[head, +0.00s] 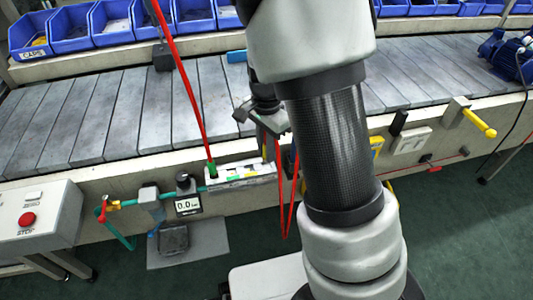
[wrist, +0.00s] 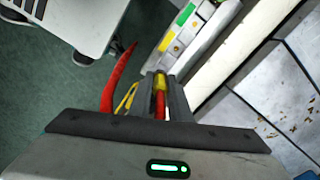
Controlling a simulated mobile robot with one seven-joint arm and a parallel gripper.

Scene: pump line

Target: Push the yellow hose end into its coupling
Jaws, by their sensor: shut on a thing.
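The yellow hose end (wrist: 160,82) is between the two dark fingers of my gripper (wrist: 164,88) in the wrist view, with red hose (wrist: 160,106) behind it. In the head view my gripper (head: 268,140) is above the right part of the white coupling block (head: 262,171), and my arm hides part of this area. In the wrist view the block (wrist: 203,42) has green and yellow patches and small round ports ahead of the fingertips. The yellow end looks apart from the block. Which port is its coupling, I cannot tell.
Another red hose (head: 187,80) runs up from a green end (head: 212,169) at the block's left. The slatted conveyor (head: 110,110) lies behind. A yellow handle (head: 480,123) sticks out at the right.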

